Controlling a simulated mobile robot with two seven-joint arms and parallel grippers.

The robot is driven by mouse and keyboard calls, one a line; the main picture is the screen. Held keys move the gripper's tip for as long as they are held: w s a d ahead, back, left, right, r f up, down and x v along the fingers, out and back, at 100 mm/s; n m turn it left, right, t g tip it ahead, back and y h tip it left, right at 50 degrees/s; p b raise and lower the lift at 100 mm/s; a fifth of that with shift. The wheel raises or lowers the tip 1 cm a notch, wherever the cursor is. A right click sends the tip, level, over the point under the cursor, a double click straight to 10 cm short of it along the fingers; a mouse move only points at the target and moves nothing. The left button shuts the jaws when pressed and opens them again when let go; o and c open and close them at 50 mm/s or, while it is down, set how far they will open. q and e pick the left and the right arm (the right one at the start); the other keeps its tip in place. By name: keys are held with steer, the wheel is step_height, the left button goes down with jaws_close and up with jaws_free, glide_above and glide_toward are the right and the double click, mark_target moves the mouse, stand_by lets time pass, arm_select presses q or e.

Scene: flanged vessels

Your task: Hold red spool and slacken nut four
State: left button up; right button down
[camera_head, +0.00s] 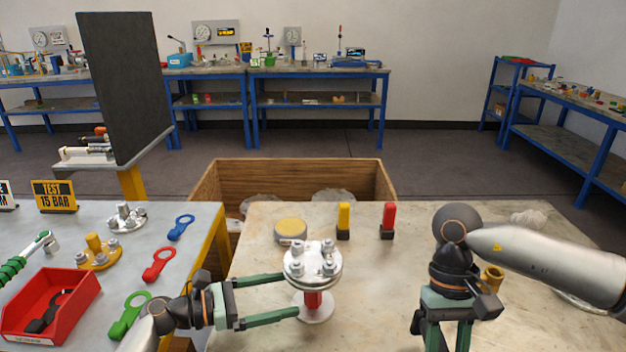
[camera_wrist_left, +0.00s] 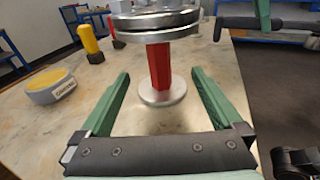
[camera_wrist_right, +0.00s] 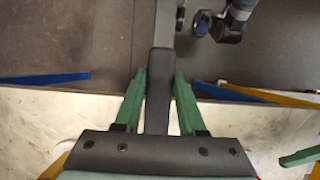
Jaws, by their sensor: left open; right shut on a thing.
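The red spool (camera_head: 313,299) stands upright on the pale table, with a round silver foot and a silver flanged lid (camera_head: 313,262) on top. Several bolts with nuts stick up from the lid; I cannot tell which is nut four. My left gripper (camera_head: 291,296) is open and level with the red neck, on its left. In the left wrist view the red neck (camera_wrist_left: 159,68) stands just beyond and between the fingertips, apparently untouched. My right gripper (camera_wrist_right: 160,75) points down at the right and is shut on a dark grey bar (camera_wrist_right: 158,100); its far end is unclear.
A yellow-topped round tin (camera_head: 291,230), a yellow bottle (camera_head: 343,220) and a red bottle (camera_head: 388,220) stand behind the spool. A brass part (camera_head: 492,278) is near my right arm. The left table holds a red tray (camera_head: 75,318) and coloured ring tools. A wooden crate (camera_head: 300,174) stands behind.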

mark_target(307, 289)
arm_select(q)
steer(key=shift+x, duration=3.1)
steer(key=shift+c, duration=0.2)
jaws_close()
